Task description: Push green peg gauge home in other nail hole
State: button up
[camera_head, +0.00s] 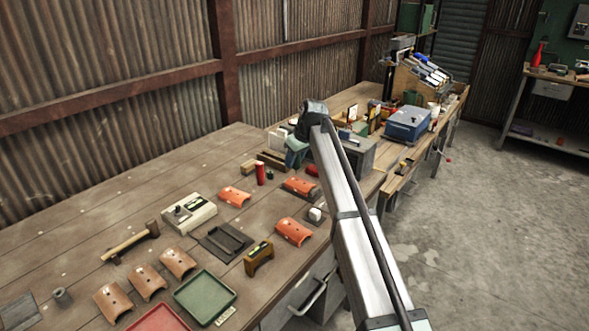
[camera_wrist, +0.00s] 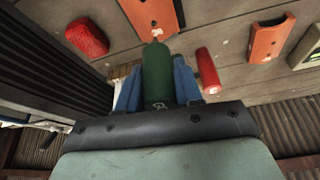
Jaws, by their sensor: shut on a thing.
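The green peg gauge (camera_wrist: 157,75) is held upright in the picture between the blue fingers of my gripper (camera_wrist: 157,88) in the wrist view. Its narrow tip points at an orange curved tile (camera_wrist: 150,14), close to a small light mark on it. I cannot tell whether the tip touches the tile or sits in a hole. In the head view the tile (camera_head: 300,187) appears to lie on a dark support, just below my gripper; the peg and fingertips are hidden there.
A red cylinder (camera_head: 260,173) stands left of the tile, and a red lump (camera_wrist: 87,37) lies on its other side. More orange tiles (camera_head: 294,231), a scale-like box (camera_head: 189,212), a hammer (camera_head: 131,245) and a green tray (camera_head: 205,297) lie on the bench. A grey box (camera_head: 354,155) stands right of my gripper.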

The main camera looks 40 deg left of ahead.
notch_tip(320, 180, up, 4)
jog(key=shift+d+r, duration=0.15)
jog(key=shift+r, duration=0.05)
jog(key=shift+d, duration=0.3)
jog(key=d+f, duration=0.1)
jog(key=d, duration=0.1)
send_over(299, 181)
jog(key=d, duration=0.1)
jog(key=shift+d+f, duration=0.15)
jog(key=shift+f, duration=2.3)
jog(key=shift+f, duration=1.65)
jog(key=o, duration=0.8)
jog(key=shift+o, duration=0.5)
jog(key=o, duration=0.5)
